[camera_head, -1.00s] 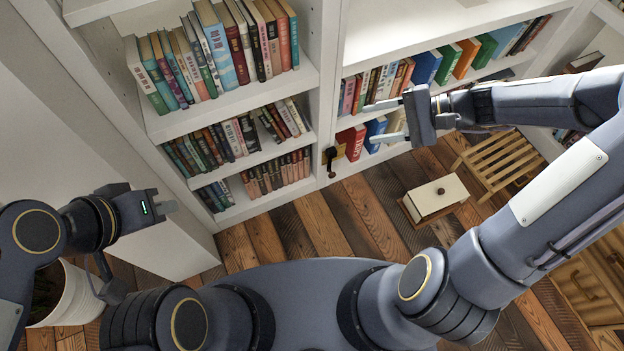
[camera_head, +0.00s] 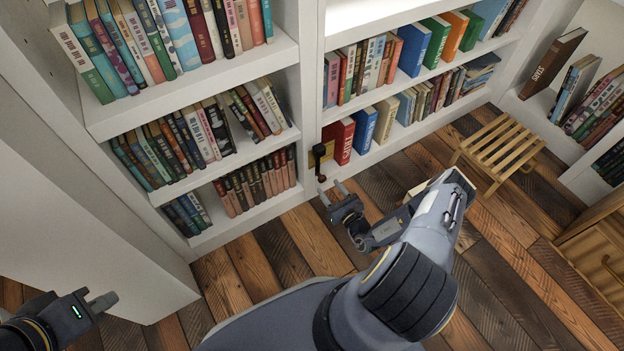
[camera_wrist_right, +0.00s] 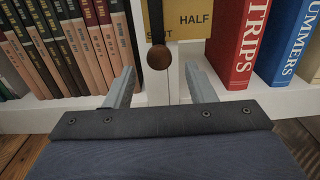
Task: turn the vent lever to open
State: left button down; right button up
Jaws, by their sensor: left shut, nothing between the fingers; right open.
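The vent lever (camera_head: 319,158) is dark with a round brown knob and hangs down on the white bookcase upright. In the right wrist view the knob (camera_wrist_right: 158,57) hangs straight down over a yellow plate (camera_wrist_right: 196,19) reading "HALF"; another word is partly hidden behind the lever. My right gripper (camera_head: 331,189) is open, just in front of and below the lever. In its wrist view the knob appears between and slightly beyond the fingertips (camera_wrist_right: 160,80), without visible contact. My left gripper (camera_head: 103,301) is shut and empty at the lower left, far from the lever.
Bookshelves flank the lever; a red book (camera_head: 339,141) and a blue book (camera_head: 364,130) stand close to its right. A slatted wooden stool (camera_head: 498,150) is on the plank floor (camera_head: 500,260) to the right. My right arm covers part of the floor.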

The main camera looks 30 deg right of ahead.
aim_at(323, 181)
jog(key=w, duration=0.2)
jog(key=w+b, duration=0.1)
jog(key=w, duration=0.1)
jog(key=w+b, duration=0.1)
jog(key=w, duration=0.1)
jog(key=shift+w+a, duration=0.15)
jog(key=shift+a, duration=0.1)
jog(key=shift+w+r, duration=0.1)
jog(key=shift+w, duration=0.35)
jog(key=shift+c, duration=0.3)
grip_shut()
